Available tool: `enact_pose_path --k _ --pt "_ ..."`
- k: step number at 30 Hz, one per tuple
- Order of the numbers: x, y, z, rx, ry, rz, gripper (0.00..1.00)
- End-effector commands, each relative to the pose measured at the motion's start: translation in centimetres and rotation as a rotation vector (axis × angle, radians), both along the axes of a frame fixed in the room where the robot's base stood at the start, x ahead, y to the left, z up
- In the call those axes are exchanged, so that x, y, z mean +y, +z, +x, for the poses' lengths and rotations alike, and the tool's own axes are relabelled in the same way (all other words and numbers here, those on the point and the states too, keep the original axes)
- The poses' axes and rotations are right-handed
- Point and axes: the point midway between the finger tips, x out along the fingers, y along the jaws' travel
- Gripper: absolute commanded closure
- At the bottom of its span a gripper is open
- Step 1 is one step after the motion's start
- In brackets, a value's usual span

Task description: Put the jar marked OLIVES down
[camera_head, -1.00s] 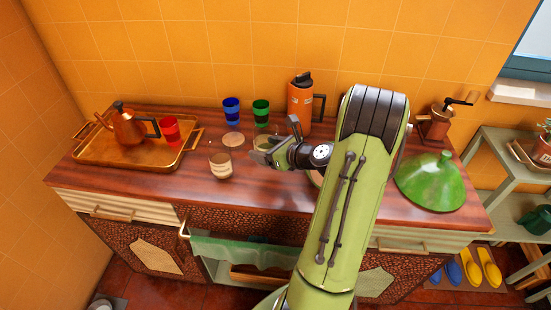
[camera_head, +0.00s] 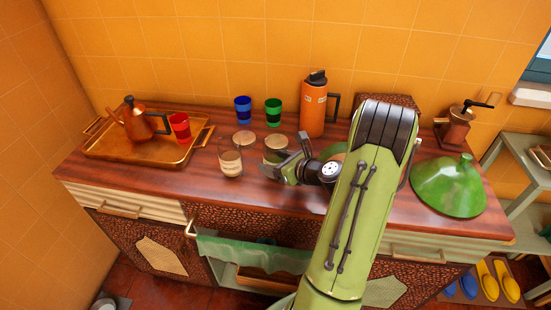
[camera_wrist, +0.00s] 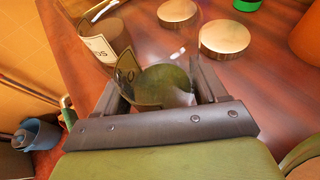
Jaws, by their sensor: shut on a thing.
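My gripper (camera_head: 288,168) is shut on a clear glass jar (camera_head: 274,153) with green contents, over the wooden counter (camera_head: 330,190). In the wrist view, the jar (camera_wrist: 172,82) sits between the two fingers, and its curved label starts with an "O"; the rest of the word is hidden or turned away. The jar looks about upright and low over the counter. I cannot tell whether its base touches the wood.
A second labelled jar (camera_head: 230,160) stands close left of the held one. Two round lids (camera_head: 243,138) lie behind them. Blue (camera_head: 243,109) and green (camera_head: 273,112) cups and an orange flask (camera_head: 313,105) stand further back. A tray (camera_head: 100,150) is at left.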

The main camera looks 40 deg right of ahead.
Motion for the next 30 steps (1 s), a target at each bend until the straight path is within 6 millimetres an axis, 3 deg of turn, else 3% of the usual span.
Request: enact_pose_path --k 29,30 --pt "-0.03 -0.94 0.02 -0.002 -0.001 -0.001 0.71" --pt "-0.03 -0.94 0.02 -0.002 -0.001 -0.001 0.26"
